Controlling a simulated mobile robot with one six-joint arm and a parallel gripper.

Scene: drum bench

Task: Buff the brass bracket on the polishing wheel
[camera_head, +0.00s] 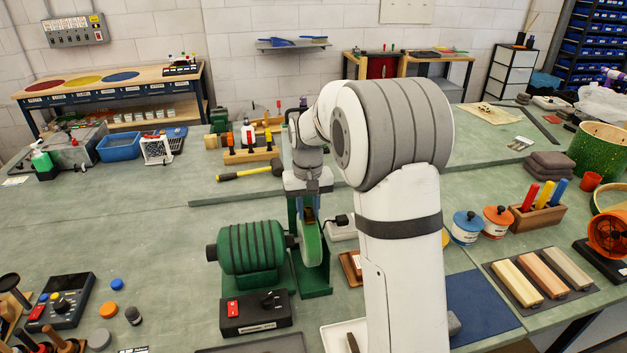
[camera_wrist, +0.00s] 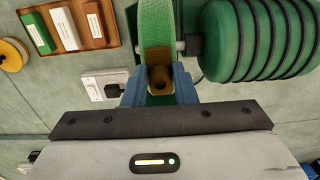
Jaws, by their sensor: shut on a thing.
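The brass bracket (camera_wrist: 158,72) is a small brown-gold piece with a round boss, held between the blue fingers of my gripper (camera_wrist: 159,92). In the head view a bit of the bracket (camera_head: 309,214) shows below the fingers. The polishing wheel (camera_head: 312,245) is green and upright on a green stand, directly under my gripper. In the wrist view the wheel (camera_wrist: 156,18) rises just beyond the bracket, in line with it. The bracket overlaps the wheel's edge in the picture; whether they touch, I cannot tell.
A ribbed green motor (camera_head: 252,247) stands left of the wheel, with a black switch box (camera_head: 255,313) in front. A white socket block (camera_head: 341,229) sits behind the wheel to the right. A yellow-handled hammer (camera_head: 245,173) lies behind. The bench at left is partly clear.

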